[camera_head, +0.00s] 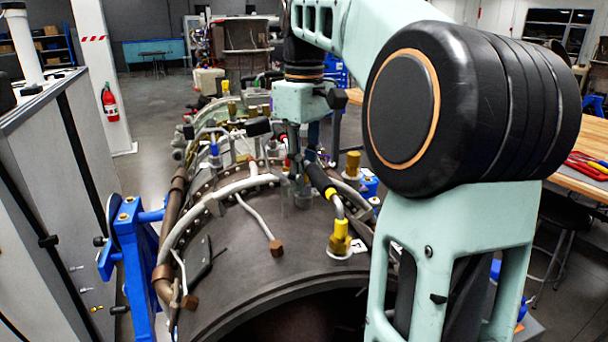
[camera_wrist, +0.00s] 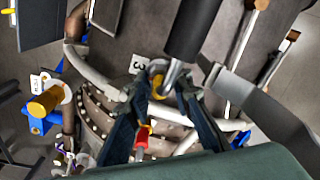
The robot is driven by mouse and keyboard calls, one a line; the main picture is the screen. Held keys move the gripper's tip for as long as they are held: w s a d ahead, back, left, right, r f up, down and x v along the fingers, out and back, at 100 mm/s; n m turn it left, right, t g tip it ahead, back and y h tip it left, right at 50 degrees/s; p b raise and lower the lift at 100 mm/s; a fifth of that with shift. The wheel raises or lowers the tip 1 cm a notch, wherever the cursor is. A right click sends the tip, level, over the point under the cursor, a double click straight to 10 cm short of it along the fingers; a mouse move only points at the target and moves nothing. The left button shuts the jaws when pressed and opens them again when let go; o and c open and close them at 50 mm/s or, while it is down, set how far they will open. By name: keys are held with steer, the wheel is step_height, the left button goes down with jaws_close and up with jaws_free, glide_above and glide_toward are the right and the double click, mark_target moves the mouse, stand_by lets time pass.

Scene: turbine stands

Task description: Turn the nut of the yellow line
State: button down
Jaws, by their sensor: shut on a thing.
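In the wrist view, a yellow nut (camera_wrist: 157,86) sits between my gripper's two dark fingertips (camera_wrist: 162,88). The fingers are shut on it, hiding much of it. A short silver tube runs from it to a thick black line (camera_wrist: 195,28). A white label marked 3 (camera_wrist: 137,64) lies beside it. In the head view, my gripper (camera_head: 299,192) points down over the grey turbine casing (camera_head: 240,240), its grasp unclear. Just right of it, a black hose with a yellow band (camera_head: 331,194) bends into a silver tube and a yellow fitting (camera_head: 340,238).
A brass-capped fitting (camera_wrist: 46,102) stands left in the wrist view, with blue parts below. Grey pipes (camera_head: 215,200) and a bolted flange crowd the casing. A blue stand (camera_head: 135,250) is at left, a wooden workbench (camera_head: 575,180) at right.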

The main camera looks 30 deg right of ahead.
steer(key=m+p, duration=0.2)
steer(key=shift+r+m, duration=0.15)
steer(key=shift+m, duration=0.25)
steer(key=m+p, duration=0.1)
steer(key=m, duration=0.1)
steer(key=shift+m, duration=0.4)
steer(key=m+p, duration=0.2)
steer(key=m, duration=0.4)
steer(key=shift+p, duration=0.35)
steer(key=shift+m, duration=0.4)
steer(key=c, duration=1.7)
jaws_free()
steer(key=shift+c, duration=0.2)
